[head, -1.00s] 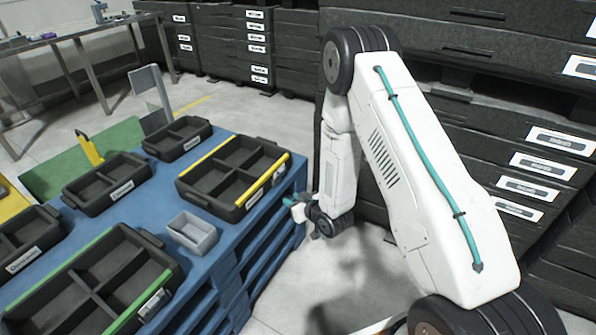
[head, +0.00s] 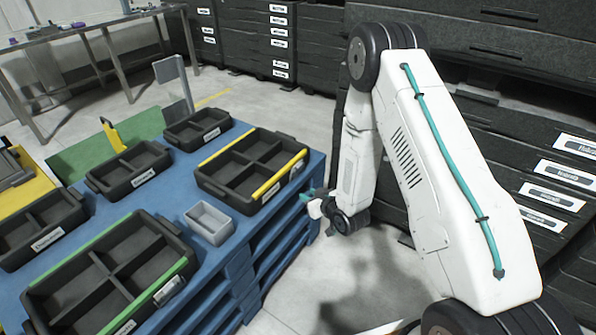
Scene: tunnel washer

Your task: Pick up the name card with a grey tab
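No name card with a grey tab can be made out for certain in the head view. A grey upright panel (head: 170,70) stands behind the blue pallet stack (head: 232,262); I cannot tell what it is. My gripper (head: 316,205) hangs low at the right edge of the pallet stack, right of the yellow-edged black tray (head: 213,190). It is small and partly hidden by my wrist, so its fingers cannot be read. I see nothing clearly held in it.
A green-edged black tray (head: 40,293), a small grey bin (head: 209,223) and several black trays sit on the blue top. A yellow upright piece (head: 113,134) stands by a green sheet (head: 72,160). Labelled black crates (head: 490,150) stack close at right. Floor (head: 280,120) shows behind.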

